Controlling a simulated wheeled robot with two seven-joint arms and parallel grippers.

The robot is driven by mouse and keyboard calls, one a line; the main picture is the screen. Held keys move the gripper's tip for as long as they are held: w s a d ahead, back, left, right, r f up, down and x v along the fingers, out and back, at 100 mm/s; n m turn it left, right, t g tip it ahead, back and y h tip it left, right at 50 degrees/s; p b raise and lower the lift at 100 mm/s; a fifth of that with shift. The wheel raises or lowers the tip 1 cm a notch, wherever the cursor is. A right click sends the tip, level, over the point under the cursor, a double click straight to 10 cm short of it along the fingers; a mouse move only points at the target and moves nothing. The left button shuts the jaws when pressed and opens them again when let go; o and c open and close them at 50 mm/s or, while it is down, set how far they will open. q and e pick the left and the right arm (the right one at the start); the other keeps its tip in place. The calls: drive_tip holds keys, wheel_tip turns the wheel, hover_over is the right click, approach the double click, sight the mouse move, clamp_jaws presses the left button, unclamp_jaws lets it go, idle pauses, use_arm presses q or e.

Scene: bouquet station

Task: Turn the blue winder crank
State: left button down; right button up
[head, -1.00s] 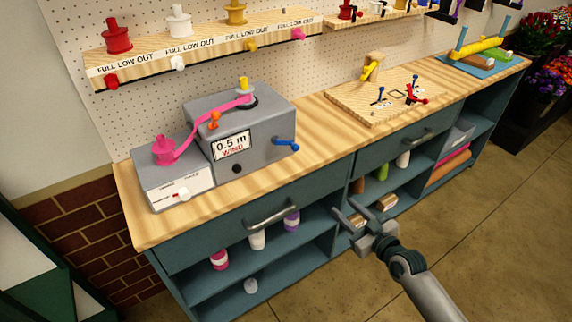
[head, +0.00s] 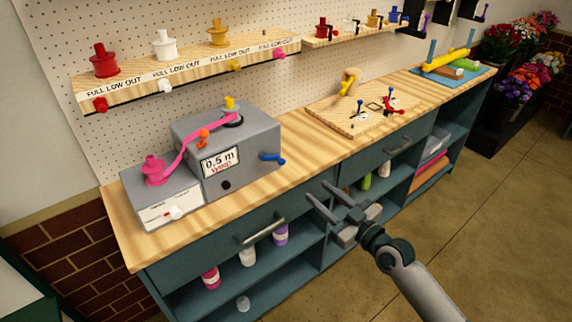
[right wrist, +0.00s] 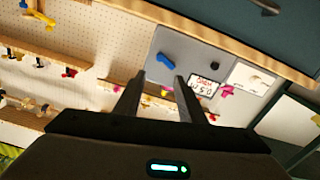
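The blue winder crank (head: 271,158) sticks out from the right side of the grey winder box (head: 222,187) on the wooden counter. The box's display reads 0.5 m WIND, and a pink ribbon runs from the pink spool (head: 153,170) to its top. My right gripper (head: 327,203) is open and empty in front of the counter, below and to the right of the crank, clear of it. In the right wrist view the blue crank (right wrist: 165,61) shows upside down, just beyond the open fingers (right wrist: 158,98). My left gripper is not in view.
A wooden board (head: 335,125) with small levers lies on the counter to the right. Drawer handles (head: 260,231) stick out from the teal cabinet front near my right gripper. A shelf of spools (head: 190,62) hangs above. The counter between winder and board is clear.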

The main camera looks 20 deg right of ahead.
sight(283, 163)
drive_tip(key=p+x, duration=0.2)
drive_tip(key=x, duration=1.3)
drive_tip(key=shift+w+a+p, duration=0.15)
drive_tip(key=shift+w+p, duration=0.25)
drive_tip(key=shift+c, duration=0.3)
clamp_jaws()
